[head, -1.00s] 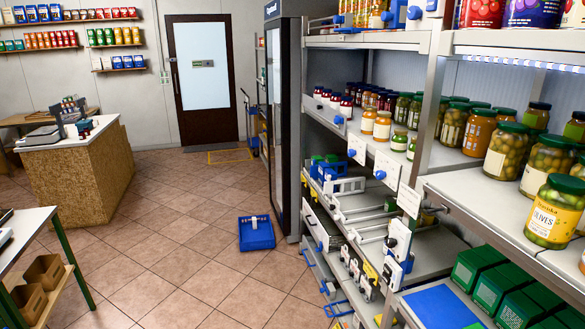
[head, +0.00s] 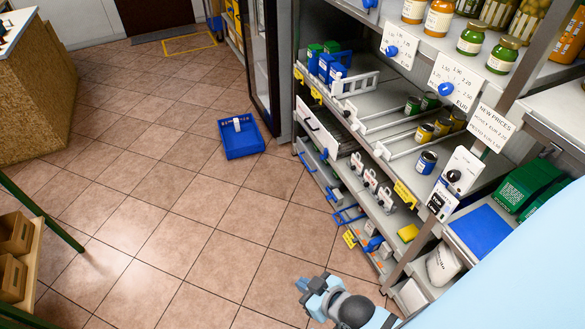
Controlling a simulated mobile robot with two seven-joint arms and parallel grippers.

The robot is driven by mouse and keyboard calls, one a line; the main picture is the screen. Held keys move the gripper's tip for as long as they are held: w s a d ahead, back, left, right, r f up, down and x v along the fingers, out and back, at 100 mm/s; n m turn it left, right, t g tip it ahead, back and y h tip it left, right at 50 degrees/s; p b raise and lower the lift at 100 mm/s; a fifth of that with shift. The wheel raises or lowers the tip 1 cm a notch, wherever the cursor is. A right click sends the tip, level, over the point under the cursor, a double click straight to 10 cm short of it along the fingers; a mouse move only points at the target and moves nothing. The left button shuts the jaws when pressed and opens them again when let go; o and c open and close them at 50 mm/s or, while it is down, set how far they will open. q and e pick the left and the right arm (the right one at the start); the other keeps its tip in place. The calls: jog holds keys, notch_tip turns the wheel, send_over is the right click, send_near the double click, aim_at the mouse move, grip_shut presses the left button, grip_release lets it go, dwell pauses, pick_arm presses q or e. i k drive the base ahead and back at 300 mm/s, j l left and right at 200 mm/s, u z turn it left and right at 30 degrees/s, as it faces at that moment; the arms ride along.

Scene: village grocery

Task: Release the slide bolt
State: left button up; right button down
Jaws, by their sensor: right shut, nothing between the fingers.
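I cannot pick out the slide bolt for certain. The shelf unit's lower front carries several small grey-and-white fittings (head: 370,180) in a row, too small to tell apart as bolts or latches. A white drawer front (head: 318,128) with a dark handle sits to their left, and blue bar handles (head: 347,215) are below. My right gripper (head: 305,290) is low at the bottom centre, over the floor tiles. It is shut and empty, apart from the shelf fittings. My left gripper is not in view.
A blue crate (head: 241,138) with a white item lies on the floor by the tall cabinet. Price cards with blue knobs (head: 446,89) and a white dial box (head: 453,176) stick out from the shelf unit. The tiled floor in the middle is free.

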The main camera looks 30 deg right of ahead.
aim_at(328, 197)
jog(key=i, duration=1.65)
jog(key=i+j+z, duration=0.15)
jog(key=i+z, duration=0.2)
jog(key=i, duration=0.25)
jog(key=i+j+z, duration=0.3)
jog(key=i, duration=0.3)
jog(key=i+j+z, duration=0.35)
jog(key=i+j, duration=0.1)
jog(key=i, duration=0.15)
